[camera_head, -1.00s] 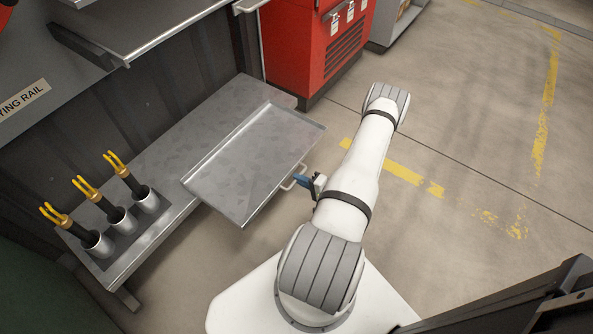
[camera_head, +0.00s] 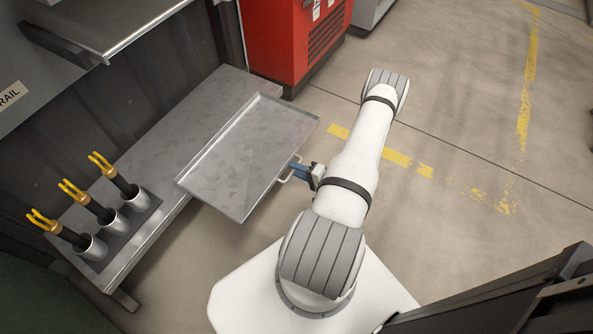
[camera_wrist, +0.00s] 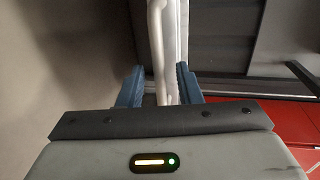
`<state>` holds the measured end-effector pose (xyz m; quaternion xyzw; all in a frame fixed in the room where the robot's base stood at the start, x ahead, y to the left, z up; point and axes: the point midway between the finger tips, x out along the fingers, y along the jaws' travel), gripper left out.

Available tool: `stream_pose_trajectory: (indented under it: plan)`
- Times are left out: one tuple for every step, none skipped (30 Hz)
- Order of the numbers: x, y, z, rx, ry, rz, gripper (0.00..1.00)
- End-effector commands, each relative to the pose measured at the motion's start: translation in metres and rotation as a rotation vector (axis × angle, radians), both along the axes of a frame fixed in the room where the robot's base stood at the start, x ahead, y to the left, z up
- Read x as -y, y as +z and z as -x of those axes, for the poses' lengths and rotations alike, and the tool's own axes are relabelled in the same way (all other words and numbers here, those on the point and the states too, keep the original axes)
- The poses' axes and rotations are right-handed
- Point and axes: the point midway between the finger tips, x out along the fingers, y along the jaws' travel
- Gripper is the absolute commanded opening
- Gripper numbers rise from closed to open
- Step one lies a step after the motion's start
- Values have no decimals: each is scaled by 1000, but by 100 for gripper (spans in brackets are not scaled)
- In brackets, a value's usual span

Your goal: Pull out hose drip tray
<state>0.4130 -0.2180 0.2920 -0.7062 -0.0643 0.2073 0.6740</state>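The hose drip tray (camera_head: 245,160) is a shallow grey metal tray with a raised rim. It lies partly on the metal shelf, and its near part sticks out past the shelf's front edge over the floor. A pale loop handle (camera_head: 284,177) is on its front side. My gripper (camera_head: 298,171) is at this handle, with blue fingers. The fingers hide part of the handle in the head view.
The metal shelf (camera_head: 205,97) runs along the dark wall. Several yellow-handled nozzles stand in metal cups (camera_head: 135,198) at its left end. A red cabinet (camera_head: 285,40) stands behind its far end. The floor (camera_head: 450,110) to the right is open, with yellow markings.

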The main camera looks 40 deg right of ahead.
Motion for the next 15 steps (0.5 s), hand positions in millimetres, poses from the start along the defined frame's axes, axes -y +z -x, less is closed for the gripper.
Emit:
stream_pose_trajectory:
  plan:
    - [-1,0,0,0,1,-1,32]
    - [-1,0,0,-1,2,-1,32]
    - [-1,0,0,-1,2,-1,32]
    - [-1,0,1,-1,2,-1,32]
    - [0,0,1,-1,1,-2,32]
    - [1,1,3,-1,1,-2,32]
    - [1,2,5,-1,0,-2,32]
    - [3,2,8,-1,-2,-3,32]
    - [5,4,12,-1,-2,-3,32]
    - [6,5,16,-1,-4,-2,32]
    - [8,6,20,-1,-4,-2,32]
    - [11,8,26,-1,-5,-2,32]
    - [13,9,31,0,-4,-1,32]
    - [15,9,35,0,-4,-1,32]
    - [17,11,41,0,-4,-1,32]
